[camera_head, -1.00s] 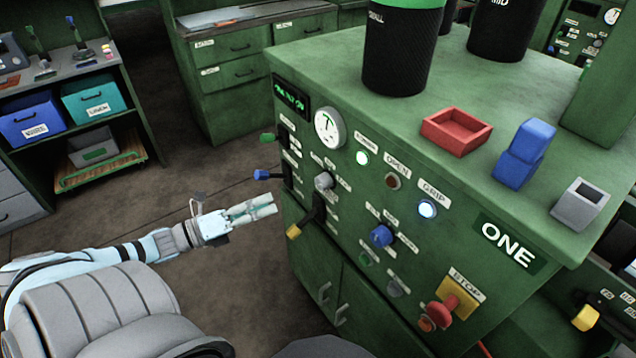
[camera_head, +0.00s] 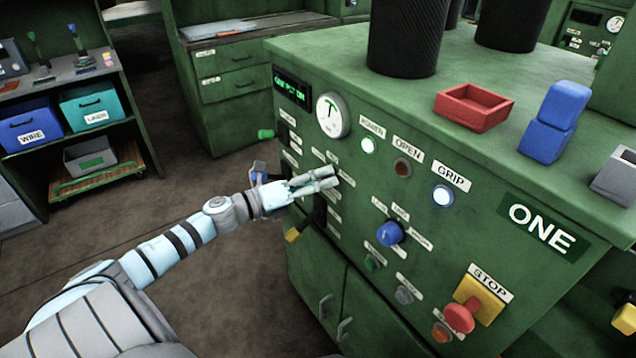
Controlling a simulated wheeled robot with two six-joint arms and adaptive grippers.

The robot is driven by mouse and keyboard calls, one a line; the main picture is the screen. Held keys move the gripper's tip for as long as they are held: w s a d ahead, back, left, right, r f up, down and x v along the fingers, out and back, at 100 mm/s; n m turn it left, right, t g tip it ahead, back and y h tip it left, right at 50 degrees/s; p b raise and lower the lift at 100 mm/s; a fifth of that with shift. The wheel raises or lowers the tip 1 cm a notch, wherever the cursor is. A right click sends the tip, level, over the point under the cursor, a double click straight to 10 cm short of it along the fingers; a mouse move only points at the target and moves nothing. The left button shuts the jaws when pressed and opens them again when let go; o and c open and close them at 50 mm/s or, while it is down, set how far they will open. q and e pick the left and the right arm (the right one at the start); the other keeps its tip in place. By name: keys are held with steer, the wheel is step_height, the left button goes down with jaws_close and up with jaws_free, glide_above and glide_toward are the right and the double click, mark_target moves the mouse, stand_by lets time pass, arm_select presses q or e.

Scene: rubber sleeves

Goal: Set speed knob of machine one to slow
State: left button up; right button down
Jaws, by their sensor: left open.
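Machine one is the green cabinet with the ONE plate (camera_head: 541,230) on its front panel. A blue knob (camera_head: 390,233) sits mid-panel with small labels around it, too small to read surely. My left gripper (camera_head: 330,178) reaches in from the left, open and empty, its fingers pointing right at the panel's left part. It covers the spot of a grey knob, which is hidden now. The blue knob is to the right of and below the fingertips, apart from them. I cannot tell whether the fingers touch the panel. My right gripper is not in view.
The panel also has a gauge (camera_head: 332,115), a lit GRIP lamp (camera_head: 443,196), a red STOP button (camera_head: 459,317) and a lever with a yellow end (camera_head: 292,235) below my gripper. A red tray (camera_head: 474,107) and blue blocks (camera_head: 552,122) sit on top. Floor at left is open.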

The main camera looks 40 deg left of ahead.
arm_select(q)
steer(key=c, duration=1.2)
steer(key=shift+o, duration=0.2)
steer(key=shift+n, duration=0.4)
steer(key=n+p, duration=0.3)
steer(key=n, duration=0.4)
steer(key=n+t+y+p, duration=0.1)
steer(key=n+p, duration=0.2)
steer(key=n, duration=0.4)
steer(key=n+t+y+p, duration=0.1)
steer(key=n+p, duration=0.2)
steer(key=n, duration=0.3)
steer(key=shift+s+d+n+p, duration=0.1)
steer(key=shift+d+n+p, duration=0.05)
steer(key=shift+n+p, duration=0.2)
steer(key=shift+n, duration=0.25)
steer(key=o, duration=1.2)
steer(key=shift+c, duration=0.2)
